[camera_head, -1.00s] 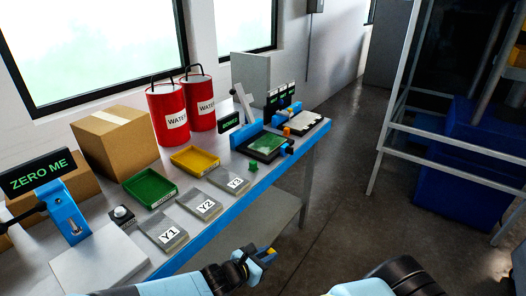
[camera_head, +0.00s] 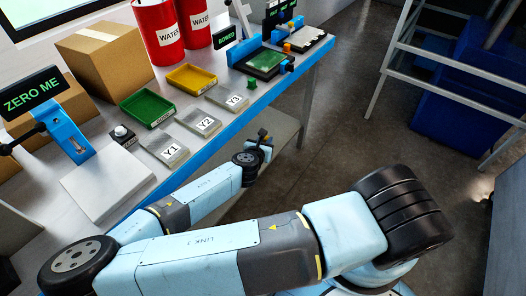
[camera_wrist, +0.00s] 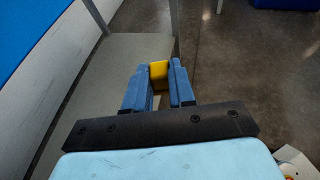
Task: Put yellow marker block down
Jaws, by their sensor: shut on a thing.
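The yellow marker block (camera_wrist: 159,75) shows in the wrist view, clamped between the two blue fingers of my gripper (camera_wrist: 160,82). Behind it lie the grey lower shelf and the floor, so it is held in the air. The yellow tray (camera_head: 193,78) and green tray (camera_head: 148,107) stand on the bench. Grey plates Y1 (camera_head: 167,150), Y2 (camera_head: 202,123) and Y3 (camera_head: 229,97) lie in a row in front of them.
A small green block (camera_head: 252,83) sits right of Y3, near a blue-framed fixture (camera_head: 264,62). A ZERO ME device (camera_head: 62,125) with a pale plate is at left. Cardboard box (camera_head: 107,55) and red water cans (camera_head: 159,30) stand behind. A white rack is at right.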

